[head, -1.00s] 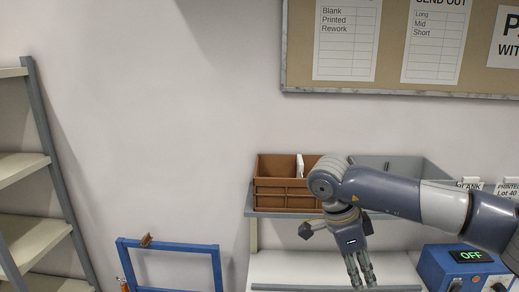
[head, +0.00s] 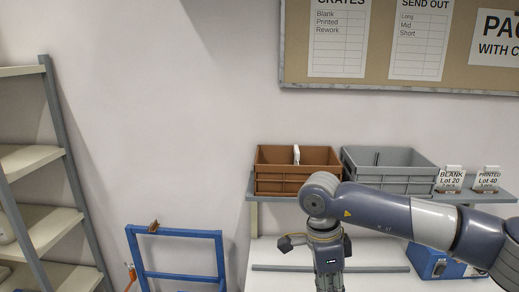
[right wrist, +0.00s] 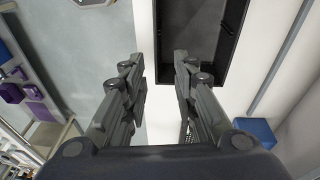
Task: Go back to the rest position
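My right arm comes in from the right in the head view, its forearm bent down in front of the workbench. The body of my right gripper (head: 329,262) shows at the bottom edge, with its fingertips cut off below. In the right wrist view my right gripper (right wrist: 159,62) is open, its two fingers apart with nothing between them. A black tray (right wrist: 243,40) lies beyond the fingers there. My left gripper is in neither view.
A brown crate (head: 283,179) and a grey crate (head: 400,179) stand on a shelf above the workbench (head: 275,284). A blue box (head: 424,262) is partly behind my arm. A blue frame (head: 179,275) and a shelf rack (head: 38,160) stand left. Bare wall lies between.

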